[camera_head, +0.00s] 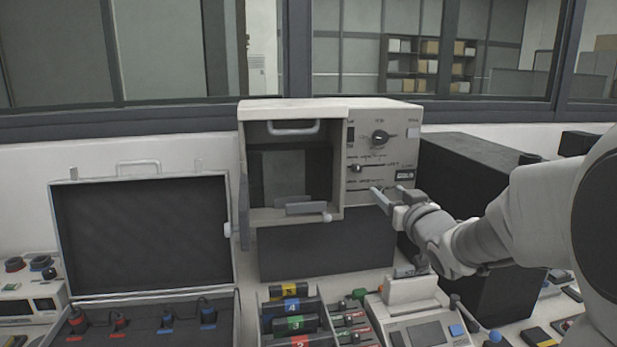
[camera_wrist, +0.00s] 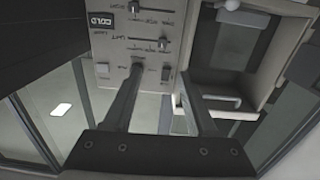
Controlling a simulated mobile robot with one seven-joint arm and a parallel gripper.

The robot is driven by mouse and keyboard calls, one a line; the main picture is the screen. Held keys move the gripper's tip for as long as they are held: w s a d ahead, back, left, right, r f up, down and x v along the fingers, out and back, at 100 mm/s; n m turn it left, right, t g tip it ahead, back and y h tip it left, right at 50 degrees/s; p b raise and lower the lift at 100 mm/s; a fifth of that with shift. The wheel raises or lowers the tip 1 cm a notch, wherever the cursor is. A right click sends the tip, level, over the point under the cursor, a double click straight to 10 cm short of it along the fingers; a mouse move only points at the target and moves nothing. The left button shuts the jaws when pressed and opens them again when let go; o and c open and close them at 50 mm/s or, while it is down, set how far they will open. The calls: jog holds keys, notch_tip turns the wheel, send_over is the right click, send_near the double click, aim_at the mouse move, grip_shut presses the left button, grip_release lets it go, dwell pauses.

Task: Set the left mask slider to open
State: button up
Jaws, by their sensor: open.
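The mounting press (camera_head: 292,107) stands at the back centre with a control panel (camera_head: 398,155) on its right side. The labels are too small to tell which is the left mask slider. My gripper (camera_head: 386,192) is open and empty in front of the lower panel (camera_wrist: 159,78).
The panel also has a dial (camera_head: 380,137) and a dark switch (camera_head: 350,135). The press's open chamber (camera_head: 325,205) is left of the panel. An open case (camera_head: 228,228), coloured blocks (camera_head: 290,290) and a black box (camera_head: 470,150) stand around it.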

aim_at(358, 167)
jog(key=w, duration=0.6)
jog(key=w+a, duration=0.1)
jog(key=w, duration=0.4)
jog(key=w+a, duration=0.1)
jog(key=w, duration=0.5)
jog(key=shift+w, duration=0.3)
grip_shut()
dwell(0.9)
